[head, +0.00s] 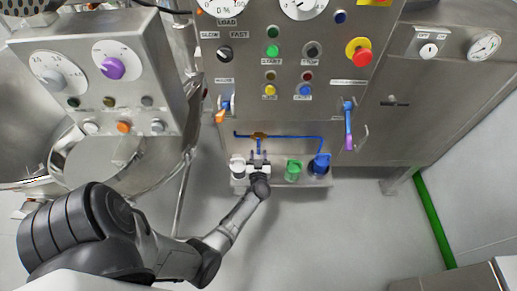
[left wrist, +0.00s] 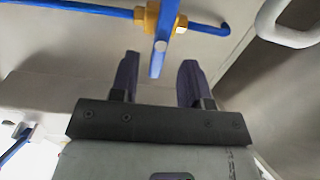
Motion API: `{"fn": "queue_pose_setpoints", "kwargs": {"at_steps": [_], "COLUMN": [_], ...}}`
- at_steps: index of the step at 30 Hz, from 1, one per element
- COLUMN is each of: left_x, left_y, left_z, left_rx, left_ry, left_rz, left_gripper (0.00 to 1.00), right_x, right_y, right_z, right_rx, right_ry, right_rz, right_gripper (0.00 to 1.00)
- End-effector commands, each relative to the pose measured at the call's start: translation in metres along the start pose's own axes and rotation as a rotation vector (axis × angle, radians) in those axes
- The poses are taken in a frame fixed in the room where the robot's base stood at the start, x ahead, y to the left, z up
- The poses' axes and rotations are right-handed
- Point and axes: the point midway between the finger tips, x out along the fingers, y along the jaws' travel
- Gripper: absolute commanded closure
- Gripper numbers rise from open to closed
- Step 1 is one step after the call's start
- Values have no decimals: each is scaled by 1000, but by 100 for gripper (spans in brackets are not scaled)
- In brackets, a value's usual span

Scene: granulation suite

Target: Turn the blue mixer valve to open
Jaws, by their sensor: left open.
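A blue valve lever (head: 258,146) hangs from a brass valve body (head: 259,136) on a thin blue pipe at the machine's lower front. In the left wrist view the lever (left wrist: 166,35) points toward my gripper, below the brass body (left wrist: 151,18). My left gripper (head: 258,157) is just in front of the lever. In the wrist view its dark fingers (left wrist: 157,72) are open, with the lever's end appearing between their tips. I cannot tell whether they touch it. My right gripper is not in view.
A white-lidded container (head: 238,167), a green container (head: 293,171) and a blue container (head: 319,164) stand beside the gripper on a low shelf. Blue handles with an orange tip (head: 220,117) and a purple tip (head: 349,143) hang above. A grey handle (left wrist: 293,38) shows at right.

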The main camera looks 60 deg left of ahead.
Motion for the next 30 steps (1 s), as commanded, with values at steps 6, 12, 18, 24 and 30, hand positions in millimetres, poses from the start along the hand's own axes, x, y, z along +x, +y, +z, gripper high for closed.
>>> {"fn": "queue_pose_setpoints", "kwargs": {"at_steps": [6,12,18,24,30], "left_x": [32,46,50,50,50], "left_y": [0,0,0,0,0], "left_z": [3,1,0,0,0], "left_rx": [1,0,1,0,0], "left_ry": [1,0,-1,-1,-1], "left_rz": [0,0,1,1,1], "left_gripper": [57,57,57,57,76], "right_x": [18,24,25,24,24], "right_y": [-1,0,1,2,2], "right_z": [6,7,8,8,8], "right_rx": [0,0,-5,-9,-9], "right_ry": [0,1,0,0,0], "right_rz": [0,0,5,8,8], "right_gripper": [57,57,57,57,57]}}
